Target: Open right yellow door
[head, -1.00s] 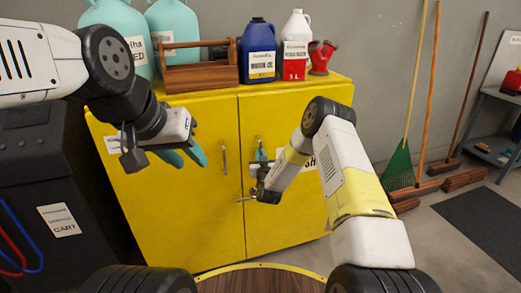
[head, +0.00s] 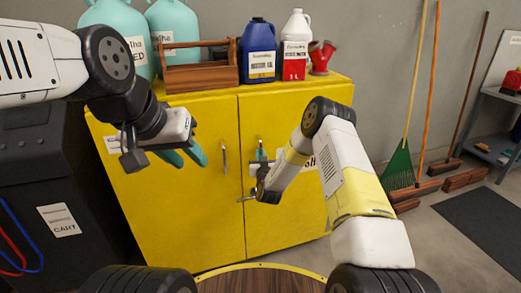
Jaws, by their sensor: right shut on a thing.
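The yellow cabinet has two doors. The right yellow door (head: 281,222) looks closed, lined up with the left door (head: 180,215). A metal handle (head: 224,158) shows on the left door. My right gripper (head: 254,177) is at the upper left part of the right door, shut on that door's handle, which is mostly hidden by the gripper. My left gripper (head: 198,152) is in front of the left door, with its teal fingers apart and nothing between them.
A wooden toolbox (head: 200,74), a blue jug (head: 258,52), a white and red jug (head: 296,47) and teal bottles stand on the cabinet top. A black cart (head: 45,190) is at the left. Brooms and a green rake (head: 399,166) lean on the wall at right.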

